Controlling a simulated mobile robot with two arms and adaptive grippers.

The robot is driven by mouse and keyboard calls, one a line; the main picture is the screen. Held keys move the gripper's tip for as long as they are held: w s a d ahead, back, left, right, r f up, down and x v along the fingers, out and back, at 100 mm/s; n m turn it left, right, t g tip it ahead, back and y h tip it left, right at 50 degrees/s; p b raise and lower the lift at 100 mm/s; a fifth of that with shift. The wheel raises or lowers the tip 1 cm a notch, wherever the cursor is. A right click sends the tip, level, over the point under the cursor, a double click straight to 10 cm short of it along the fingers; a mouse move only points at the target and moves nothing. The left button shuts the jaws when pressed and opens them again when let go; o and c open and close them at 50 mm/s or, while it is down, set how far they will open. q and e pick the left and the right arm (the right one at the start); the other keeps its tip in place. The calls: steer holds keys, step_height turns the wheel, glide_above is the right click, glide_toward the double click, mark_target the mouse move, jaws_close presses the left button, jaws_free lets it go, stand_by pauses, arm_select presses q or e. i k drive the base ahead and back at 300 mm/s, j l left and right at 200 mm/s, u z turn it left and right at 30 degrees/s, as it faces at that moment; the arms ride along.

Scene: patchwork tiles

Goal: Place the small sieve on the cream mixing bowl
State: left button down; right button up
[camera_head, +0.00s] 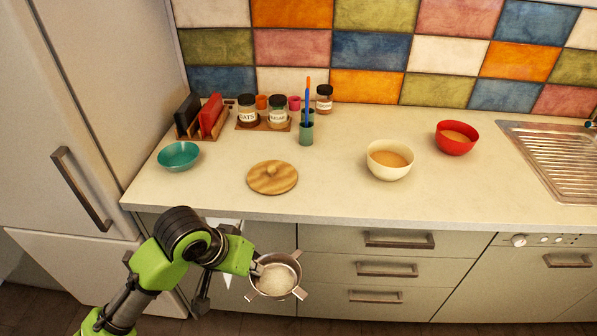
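The small sieve (277,280) is a round metal strainer with a pale mesh and short tabs at its rim. My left gripper (258,269) is shut on its left edge and holds it in front of the drawers, nearer than the counter's front edge; the fingertips are partly hidden. The cream mixing bowl (390,171) stands upright on the counter, right of the middle, with tan contents inside. The sieve is apart from the bowl, to its left and nearer to me. My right gripper is not in view.
A round wooden lid (272,177) lies on the counter (330,196) left of the cream bowl. A red bowl (456,138) stands behind right, before the sink (555,160). A teal bowl (179,156), jars and a green cup (306,131) with utensils stand left.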

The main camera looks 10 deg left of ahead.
mark_target(379, 154)
steer(key=i+l+u, duration=0.25)
steer(key=l, duration=0.4)
steer(key=l+u, duration=0.25)
steer(key=l, duration=0.35)
steer(key=i+l+u, duration=0.15)
steer(key=l+u, duration=0.15)
steer(key=l, duration=0.4)
